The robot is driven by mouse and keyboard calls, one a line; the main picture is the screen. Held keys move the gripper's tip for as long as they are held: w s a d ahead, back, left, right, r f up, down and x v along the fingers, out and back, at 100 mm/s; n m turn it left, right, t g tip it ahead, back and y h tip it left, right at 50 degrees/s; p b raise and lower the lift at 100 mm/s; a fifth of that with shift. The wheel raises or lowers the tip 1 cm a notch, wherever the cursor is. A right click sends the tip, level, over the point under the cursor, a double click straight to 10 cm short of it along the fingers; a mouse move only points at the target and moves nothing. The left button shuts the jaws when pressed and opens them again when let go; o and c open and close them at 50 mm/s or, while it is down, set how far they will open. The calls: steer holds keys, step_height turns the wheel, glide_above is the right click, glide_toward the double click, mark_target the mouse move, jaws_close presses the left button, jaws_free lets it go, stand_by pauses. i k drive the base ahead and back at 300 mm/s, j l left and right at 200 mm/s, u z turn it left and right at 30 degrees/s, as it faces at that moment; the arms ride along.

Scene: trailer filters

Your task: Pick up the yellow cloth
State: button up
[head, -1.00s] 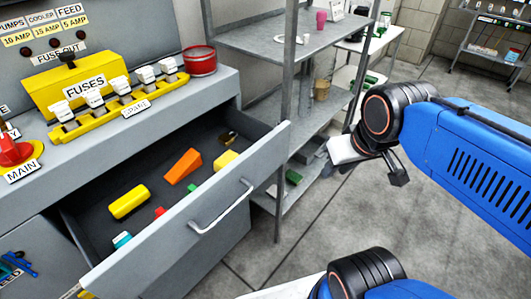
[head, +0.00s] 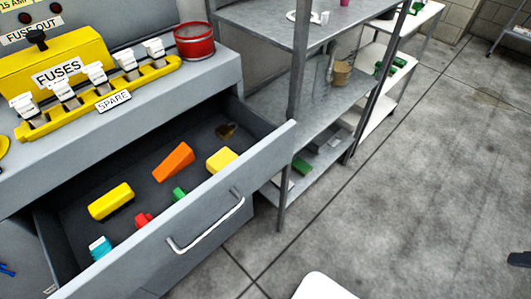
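The open grey drawer (head: 232,180) holds two yellow things. One is a long yellow piece with rounded edges (head: 110,201) on the left, like a roll or folded bundle. The other is a short yellow block-like piece (head: 221,160) near the drawer's right end. I cannot tell for sure which is the cloth. Only a small dark piece (head: 520,259), apparently part of my gripper, shows at the right edge, over the floor and far from the drawer. Its fingers cannot be made out.
The drawer also holds an orange wedge (head: 173,162), small red (head: 143,219) and green (head: 179,195) pieces, and a cyan-and-white piece (head: 100,248). Above are a fuse rack (head: 99,98) and a red tin (head: 194,41). Metal shelves (head: 262,27) stand right of the drawer. Floor at right is clear.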

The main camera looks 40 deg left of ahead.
mark_target(225, 156)
steer(key=k+j+z, duration=0.15)
steer(key=k+z, duration=0.25)
steer(key=k+u, duration=0.15)
steer(key=u, duration=0.25)
steer(key=k+u, duration=0.15)
steer(key=u, duration=0.25)
steer(key=k+j+u, duration=0.1)
steer(key=u, duration=0.3)
steer(key=k+j+u, duration=0.15)
steer(key=u, duration=0.3)
